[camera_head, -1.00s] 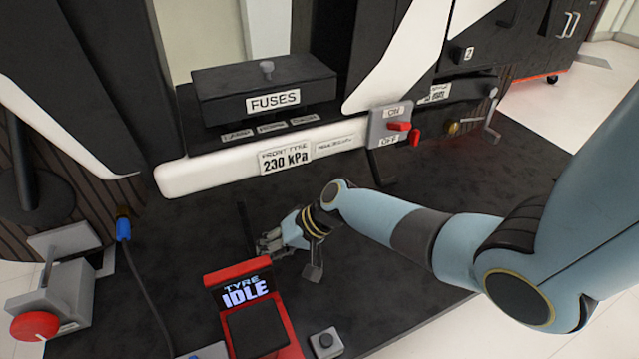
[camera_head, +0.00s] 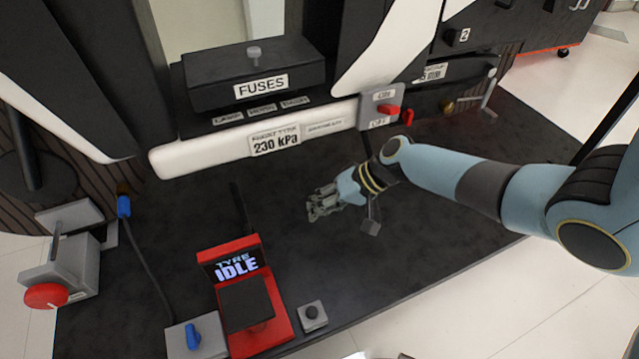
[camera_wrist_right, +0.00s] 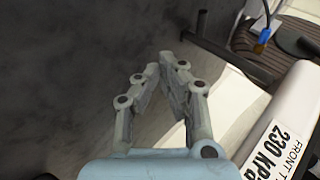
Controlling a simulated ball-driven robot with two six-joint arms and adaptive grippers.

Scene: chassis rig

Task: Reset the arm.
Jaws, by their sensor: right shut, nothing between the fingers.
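My right gripper (camera_head: 318,206) is shut and empty in the head view. It hangs over the dark mat, right of the red tyre unit (camera_head: 243,290) and apart from it. In the right wrist view the fingers of the same gripper (camera_wrist_right: 160,72) come together with nothing between them. My right arm reaches in from the right edge of the head view. My left gripper is not in view.
The FUSES box (camera_head: 255,75) and the red ON/OFF switch (camera_head: 388,111) stand behind the gripper. The mat (camera_head: 420,240) is clear around the gripper.

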